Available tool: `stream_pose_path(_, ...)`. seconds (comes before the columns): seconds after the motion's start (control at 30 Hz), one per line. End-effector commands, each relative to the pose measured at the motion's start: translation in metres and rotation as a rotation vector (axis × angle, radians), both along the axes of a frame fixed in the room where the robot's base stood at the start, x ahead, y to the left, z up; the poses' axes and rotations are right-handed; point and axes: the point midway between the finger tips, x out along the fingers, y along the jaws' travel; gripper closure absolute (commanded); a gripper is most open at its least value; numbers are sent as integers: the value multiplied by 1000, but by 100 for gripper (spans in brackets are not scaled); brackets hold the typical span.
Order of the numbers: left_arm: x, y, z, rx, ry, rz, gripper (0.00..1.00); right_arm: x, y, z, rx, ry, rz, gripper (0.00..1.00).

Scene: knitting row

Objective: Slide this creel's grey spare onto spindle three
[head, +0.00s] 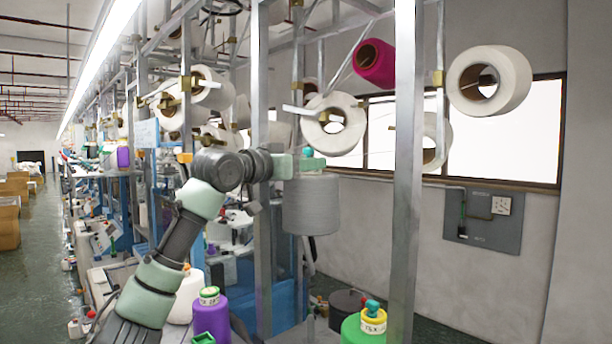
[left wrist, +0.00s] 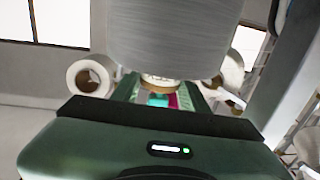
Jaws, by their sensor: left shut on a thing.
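The grey spare (head: 311,206) is a large grey yarn package, hanging roughly upright below my left gripper (head: 300,165) in the head view. That gripper is shut on its top end, where a small teal piece shows. In the left wrist view the grey spare (left wrist: 172,35) fills the upper middle, and its pale core end sits by the fingers of my left gripper (left wrist: 158,95). It appears clear of any support. The creel (head: 408,170) is a metal frame with packages on side-pointing spindles. I cannot tell which spindle is three. My right gripper is not in view.
A white package (head: 333,124), a magenta one (head: 374,63) and another white one (head: 490,80) hang behind and right. Metal uprights stand close to the grey spare on both sides. Purple (head: 211,318) and green (head: 365,328) packages stand low in front.

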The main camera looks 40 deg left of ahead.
Motion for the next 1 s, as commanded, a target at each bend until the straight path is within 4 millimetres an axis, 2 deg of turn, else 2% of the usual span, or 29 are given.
stream_pose_path(0.03,-1,0,9,-1,-10,0,100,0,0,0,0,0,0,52)
stream_pose_path(0.4,-1,0,41,0,-8,-1,100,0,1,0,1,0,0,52)
stream_pose_path(1.0,-1,0,45,1,-6,0,100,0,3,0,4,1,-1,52)
